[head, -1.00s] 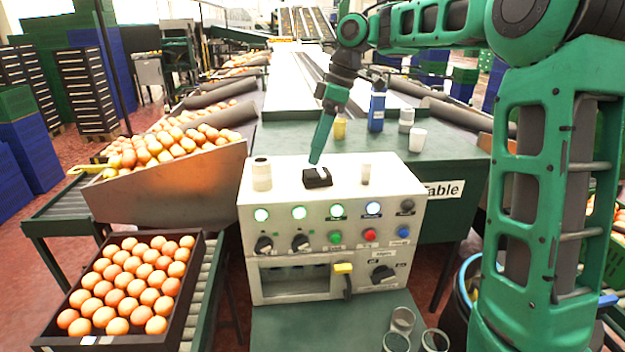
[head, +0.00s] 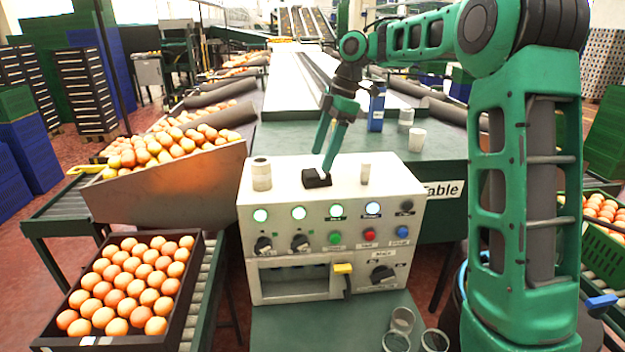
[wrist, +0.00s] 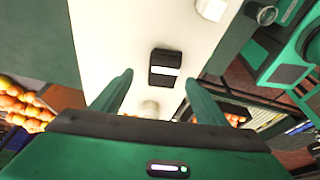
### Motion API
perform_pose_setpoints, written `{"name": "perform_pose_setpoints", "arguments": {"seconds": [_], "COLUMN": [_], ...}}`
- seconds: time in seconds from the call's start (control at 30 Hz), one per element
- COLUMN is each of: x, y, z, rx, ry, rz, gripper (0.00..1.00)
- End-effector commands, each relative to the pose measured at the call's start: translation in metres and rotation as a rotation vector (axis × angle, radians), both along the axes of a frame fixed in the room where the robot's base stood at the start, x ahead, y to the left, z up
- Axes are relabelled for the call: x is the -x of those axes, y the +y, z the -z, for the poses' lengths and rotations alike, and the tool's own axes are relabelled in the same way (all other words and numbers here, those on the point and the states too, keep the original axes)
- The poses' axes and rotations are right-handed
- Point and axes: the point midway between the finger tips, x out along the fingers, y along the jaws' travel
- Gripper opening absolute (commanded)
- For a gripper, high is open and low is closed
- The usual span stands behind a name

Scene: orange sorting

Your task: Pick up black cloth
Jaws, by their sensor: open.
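The black cloth (head: 316,179) is a small dark folded block on top of the white control box (head: 210,0) in the head view; in the wrist view the cloth (wrist: 165,57) is black with a pale stripe. My gripper (head: 322,162) is open, with its green fingers pointing down just above and beside the cloth. In the wrist view the cloth lies beyond and between the fingertips of my gripper (wrist: 158,77), with nothing held. I cannot tell exactly how far the tips are above it.
A white cylinder (head: 261,174) stands left of the cloth and a smaller one (head: 365,173) stands right. A crate of oranges (head: 200,245) is at left.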

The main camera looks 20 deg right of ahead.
Motion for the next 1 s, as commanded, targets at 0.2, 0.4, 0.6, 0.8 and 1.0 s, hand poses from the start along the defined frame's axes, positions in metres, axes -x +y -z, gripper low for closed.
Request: {"name": "perform_pose_setpoints", "arguments": {"seconds": [0.2, 0.4, 0.6, 0.8, 1.0], "x": [0.003, 0.005, 0.004, 0.004, 0.004], "y": [0.006, 0.014, 0.016, 0.016, 0.016], "z": [0.017, 0.043, 0.051, 0.05, 0.05], "rx": [0.0, -0.001, 0.0, 0.0, 0.0], "ry": [0.002, 0.002, 0.0, 0.0, 0.0], "rz": [-0.002, -0.001, 0.0, 0.0, 0.0], "gripper": [0.67, 0.67, 0.67, 0.58, 0.23]}}
